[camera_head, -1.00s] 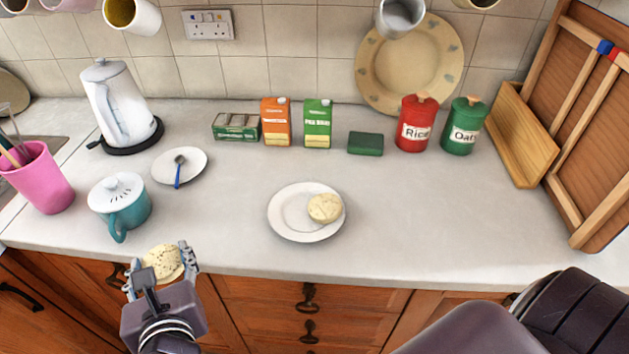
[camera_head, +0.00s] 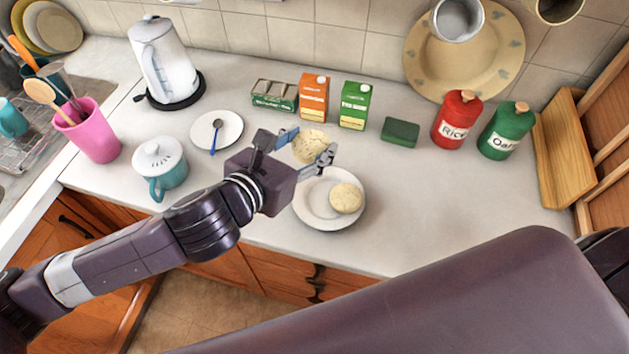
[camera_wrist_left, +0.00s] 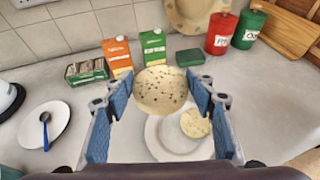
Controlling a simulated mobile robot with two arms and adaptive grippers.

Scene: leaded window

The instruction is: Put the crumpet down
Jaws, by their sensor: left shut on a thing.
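My left gripper (camera_head: 307,153) is shut on a crumpet (camera_head: 311,146), a round pale disc with a holed top. It holds the crumpet above the counter, over the far side of a white plate (camera_head: 312,219) as seen from the head. My right gripper is not in view.
A small saucer with a blue spoon (camera_head: 216,131), a teal lidded mug (camera_head: 160,167) and a kettle (camera_head: 164,62) stand left. Cartons (camera_head: 314,98), a green box (camera_head: 400,132) and red and green canisters (camera_head: 457,119) line the back. The counter right of the plate is clear.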

